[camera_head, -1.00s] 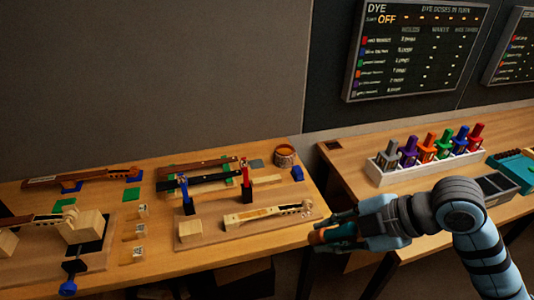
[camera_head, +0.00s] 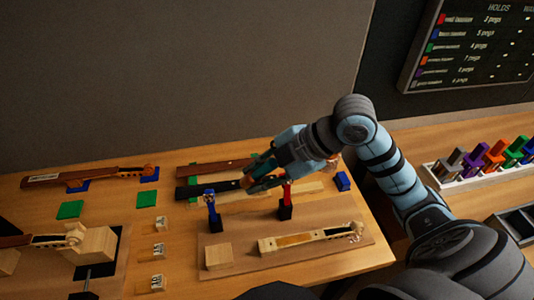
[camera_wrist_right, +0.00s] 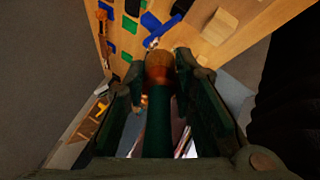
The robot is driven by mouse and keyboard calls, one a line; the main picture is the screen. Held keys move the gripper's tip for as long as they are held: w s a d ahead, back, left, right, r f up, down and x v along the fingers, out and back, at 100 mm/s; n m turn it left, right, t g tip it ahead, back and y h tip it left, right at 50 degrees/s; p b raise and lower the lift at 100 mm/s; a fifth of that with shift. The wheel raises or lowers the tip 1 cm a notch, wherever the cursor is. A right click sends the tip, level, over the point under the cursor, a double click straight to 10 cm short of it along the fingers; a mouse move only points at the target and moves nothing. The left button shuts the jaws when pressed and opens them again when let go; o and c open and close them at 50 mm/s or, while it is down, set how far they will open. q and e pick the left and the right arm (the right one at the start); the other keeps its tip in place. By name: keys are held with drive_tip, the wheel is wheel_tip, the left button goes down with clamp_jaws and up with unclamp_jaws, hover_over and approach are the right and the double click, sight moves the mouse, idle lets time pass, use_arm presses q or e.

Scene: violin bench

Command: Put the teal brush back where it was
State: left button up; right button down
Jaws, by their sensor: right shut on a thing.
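My right gripper (camera_head: 260,180) is shut on the teal brush and holds it over the back part of the violin bench. In the right wrist view the brush (camera_wrist_right: 158,128) lies between the fingers, its teal handle toward the camera and its round copper-brown end pointing away. In the head view the fingers mostly hide the brush. My left gripper is not in view.
A red clamp post (camera_head: 287,195) and a blue one (camera_head: 212,212) stand just below the gripper. A black fingerboard piece (camera_head: 200,190) lies behind them. A pale violin neck (camera_head: 310,238) lies in front.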

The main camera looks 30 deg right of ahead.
drive_tip(key=w+d+f+m+g+h+b, duration=0.1)
drive_tip(key=w+d+m+h, duration=0.3)
drive_tip(key=w+d+m, duration=0.55)
drive_tip(key=w+d+f+m+g+h+b, duration=0.1)
drive_tip(key=w+d+m+g+h, duration=0.15)
drive_tip(key=w+d+m, duration=0.7)
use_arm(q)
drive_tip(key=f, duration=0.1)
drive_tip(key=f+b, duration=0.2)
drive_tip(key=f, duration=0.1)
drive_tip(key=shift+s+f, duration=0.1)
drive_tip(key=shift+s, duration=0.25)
use_arm(e)
drive_tip(key=s+d+f, duration=0.1)
drive_tip(key=f, duration=0.5)
drive_tip(key=s+d+f+m, duration=0.1)
drive_tip(key=f, duration=0.6)
drive_tip(key=s+d+f+m, duration=0.1)
drive_tip(key=f, duration=0.6)
drive_tip(key=shift+d+t+h, duration=0.2)
drive_tip(key=shift+t+h, duration=0.15)
drive_tip(key=shift+f, duration=0.1)
drive_tip(key=c, duration=1.3)
unclamp_jaws()
drive_tip(key=shift+c, duration=0.2)
